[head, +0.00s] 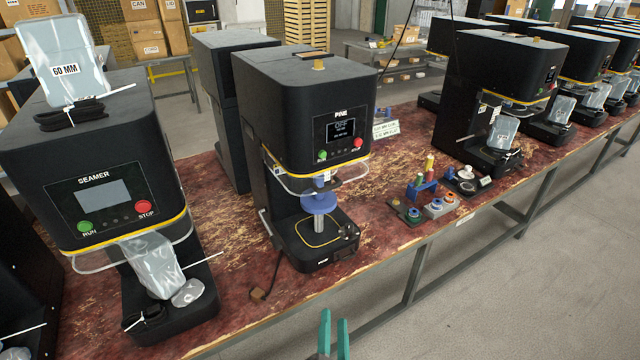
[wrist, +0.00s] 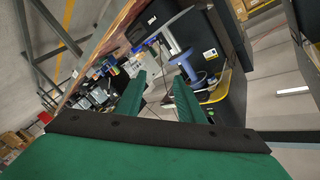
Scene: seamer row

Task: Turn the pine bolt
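The black seamer marked PINE (head: 285,95) stands upright on the bench in the middle of the head view. It has a lit screen, a green and a red button, and a yellow line along the head's lower edge. A blue disc (head: 319,203) sits on a metal post above its base. A small brass-coloured piece (head: 319,66) shows on its top; I cannot tell which part is the bolt. My gripper (head: 334,316) is open and empty in front of the bench, well apart from the machine. Its green fingers also show in the wrist view (wrist: 160,80).
The red-brown bench (head: 210,300) runs away to the right. A seamer marked SEAMER (head: 95,150), with plastic bags hung on it, stands at left. Small coloured parts and trays (head: 437,205) lie right of the PINE machine. More seamers (head: 505,85) stand farther along. Grey floor in front is clear.

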